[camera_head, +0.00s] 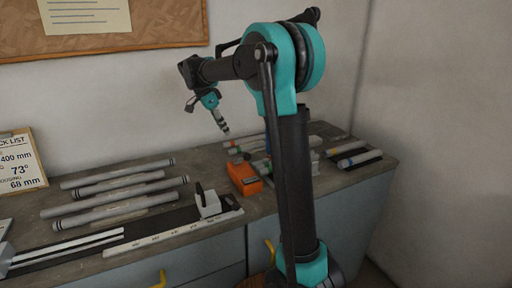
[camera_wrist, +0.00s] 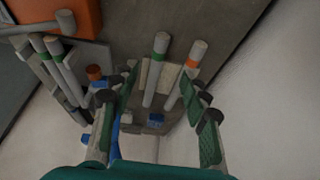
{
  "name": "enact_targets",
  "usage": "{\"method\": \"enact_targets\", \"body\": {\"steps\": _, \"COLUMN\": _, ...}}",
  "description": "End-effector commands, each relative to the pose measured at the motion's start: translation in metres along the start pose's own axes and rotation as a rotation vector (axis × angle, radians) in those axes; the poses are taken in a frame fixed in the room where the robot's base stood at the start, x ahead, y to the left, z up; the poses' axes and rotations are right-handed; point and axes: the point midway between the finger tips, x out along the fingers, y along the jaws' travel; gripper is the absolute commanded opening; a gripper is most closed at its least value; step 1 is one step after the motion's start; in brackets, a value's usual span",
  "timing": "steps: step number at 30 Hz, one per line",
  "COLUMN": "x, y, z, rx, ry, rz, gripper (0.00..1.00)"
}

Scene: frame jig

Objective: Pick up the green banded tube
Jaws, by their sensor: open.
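In the wrist view a pale tube with a green band near its top end (camera_wrist: 161,45) lies ahead of my gripper (camera_wrist: 158,105), between the directions of its two fingers. Another pale tube with a green band (camera_wrist: 53,50) lies in a group at the left. I cannot tell which of them the task means. My gripper is open, with a clear gap between its green-padded fingers, and holds nothing. In the head view my gripper (camera_head: 220,122) points down over the back of the bench, above the banded tubes; band colours there are hard to tell.
An orange-banded tube (camera_wrist: 194,60) lies close to the right of the middle green-banded one. An orange box (camera_head: 244,178) sits near the tubes. Several grey tubes (camera_head: 115,190) lie at the bench's left. A wall stands behind the bench.

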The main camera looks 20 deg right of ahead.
Motion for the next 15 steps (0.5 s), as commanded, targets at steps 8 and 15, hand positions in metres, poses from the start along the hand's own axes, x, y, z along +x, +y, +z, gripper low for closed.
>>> {"method": "enact_targets", "body": {"steps": 8, "x": 0.05, "y": 0.0, "z": -0.001, "rx": 0.001, "ry": 0.0, "rz": 0.0, "gripper": 0.46}}
{"method": "enact_targets", "body": {"steps": 15, "x": 0.065, "y": 0.0, "z": -0.002, "rx": 0.001, "ry": 0.0, "rz": 0.0, "gripper": 0.46}}
